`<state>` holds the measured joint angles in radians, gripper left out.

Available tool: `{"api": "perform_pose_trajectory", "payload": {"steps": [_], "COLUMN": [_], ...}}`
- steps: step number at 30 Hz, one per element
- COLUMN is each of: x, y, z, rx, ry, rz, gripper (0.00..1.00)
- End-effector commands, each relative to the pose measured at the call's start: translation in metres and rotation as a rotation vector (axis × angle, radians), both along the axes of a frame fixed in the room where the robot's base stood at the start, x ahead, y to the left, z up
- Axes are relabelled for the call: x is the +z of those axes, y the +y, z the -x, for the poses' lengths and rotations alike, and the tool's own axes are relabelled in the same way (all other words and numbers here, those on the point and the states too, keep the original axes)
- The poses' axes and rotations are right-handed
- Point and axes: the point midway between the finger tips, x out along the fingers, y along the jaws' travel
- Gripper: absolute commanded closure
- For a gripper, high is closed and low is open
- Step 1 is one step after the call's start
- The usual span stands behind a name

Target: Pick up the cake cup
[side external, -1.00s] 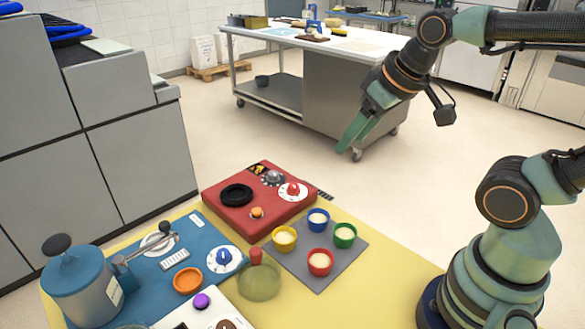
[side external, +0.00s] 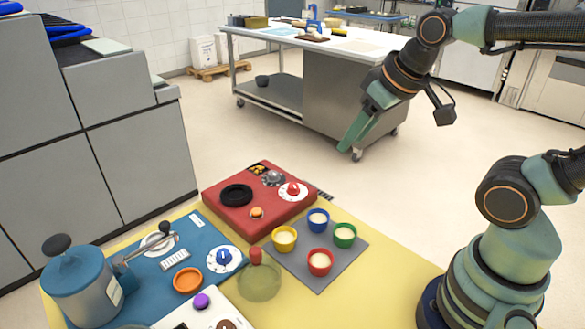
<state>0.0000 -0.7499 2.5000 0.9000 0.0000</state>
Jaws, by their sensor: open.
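Several cake cups with pale filling stand upright on a grey mat (side external: 318,283). The yellow cup (side external: 284,240) is at the left, the blue cup (side external: 318,221) at the back, the green cup (side external: 344,237) at the right and the red cup (side external: 320,263) at the front. My gripper (side external: 352,142) is high above the work surface, up and to the right of the cups, and apart from all of them. Its green fingers point down to the left. It is open, and I see nothing held in it.
A red panel (side external: 240,219) with a black ring and dials is behind the cups. A see-through green dome with a red knob (side external: 260,280) stands left of the mat. A blue station (side external: 200,225) with a canister (side external: 80,285) is farther left. The yellow surface (side external: 385,265) right of the mat is clear.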

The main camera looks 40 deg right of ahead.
Motion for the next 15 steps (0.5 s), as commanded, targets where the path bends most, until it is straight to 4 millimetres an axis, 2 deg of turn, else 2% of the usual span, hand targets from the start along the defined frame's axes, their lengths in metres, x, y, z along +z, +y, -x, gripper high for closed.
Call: {"api": "perform_pose_trajectory", "payload": {"steps": [8,11,15], "x": [-0.001,-0.006,-0.02], "y": [0.002,0.008,0.025], "z": [-0.001,-0.005,-0.014], "rx": [0.031,0.144,0.457], "ry": [0.012,0.056,0.162], "rz": [0.013,0.059,0.168], "gripper": [0.58,0.58,0.58]}}
